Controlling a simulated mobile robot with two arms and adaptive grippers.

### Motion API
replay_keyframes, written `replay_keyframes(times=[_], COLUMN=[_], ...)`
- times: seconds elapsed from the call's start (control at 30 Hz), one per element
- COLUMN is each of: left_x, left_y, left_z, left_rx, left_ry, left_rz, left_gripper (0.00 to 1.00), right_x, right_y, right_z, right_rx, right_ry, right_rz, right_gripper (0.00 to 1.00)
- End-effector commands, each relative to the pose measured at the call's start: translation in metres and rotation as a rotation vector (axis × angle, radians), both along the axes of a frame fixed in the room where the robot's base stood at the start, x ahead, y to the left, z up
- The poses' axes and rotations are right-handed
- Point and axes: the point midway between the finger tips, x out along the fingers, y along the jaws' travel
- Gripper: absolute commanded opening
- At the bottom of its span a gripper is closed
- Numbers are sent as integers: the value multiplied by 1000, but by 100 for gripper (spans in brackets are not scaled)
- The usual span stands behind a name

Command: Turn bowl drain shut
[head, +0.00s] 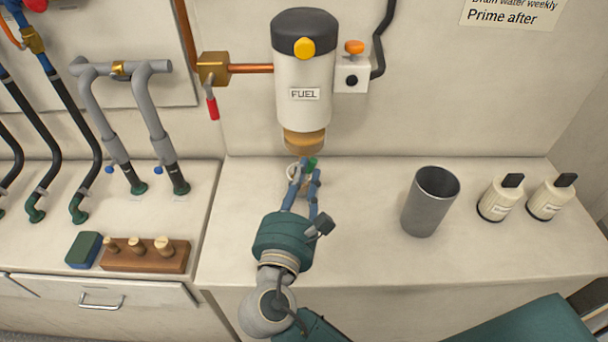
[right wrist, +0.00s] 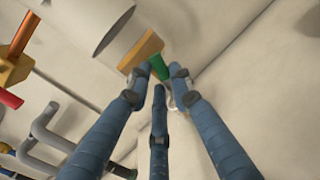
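The white fuel filter (head: 303,90) hangs on the wall, with an amber bowl (head: 305,140) at its lower end. A small green drain (head: 311,162) sits below the bowl. In the right wrist view the green drain (right wrist: 158,67) shows beside the amber bowl (right wrist: 142,50). My right gripper (head: 305,174) is just under the bowl, with its blue fingers pointing up at the drain. In the right wrist view the fingertips (right wrist: 161,73) lie on both sides of the drain. I cannot tell whether they touch it. My left gripper is not in view.
A grey metal cup (head: 430,203) and two white bottles (head: 497,198) stand on the counter at right. A copper pipe with a red-handled valve (head: 212,103) is left of the filter. A wooden block with pegs (head: 145,257) lies at left. The counter between gripper and cup is clear.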

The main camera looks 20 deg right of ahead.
Motion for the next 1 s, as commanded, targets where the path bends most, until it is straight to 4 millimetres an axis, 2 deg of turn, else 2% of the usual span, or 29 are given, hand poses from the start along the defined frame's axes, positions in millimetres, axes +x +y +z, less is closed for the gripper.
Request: replay_keyframes(times=[0.37,0.57,1.0], left_x=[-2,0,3], left_y=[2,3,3], left_z=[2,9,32], left_rx=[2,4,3], left_ry=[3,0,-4], left_rz=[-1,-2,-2], left_gripper=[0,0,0], right_x=[0,-1,-4], right_y=[1,-1,-12], right_z=[1,3,2], right_rx=[15,86,447], right_ry=[-6,-27,-131], right_rz=[5,5,5], right_gripper=[0,0,0])
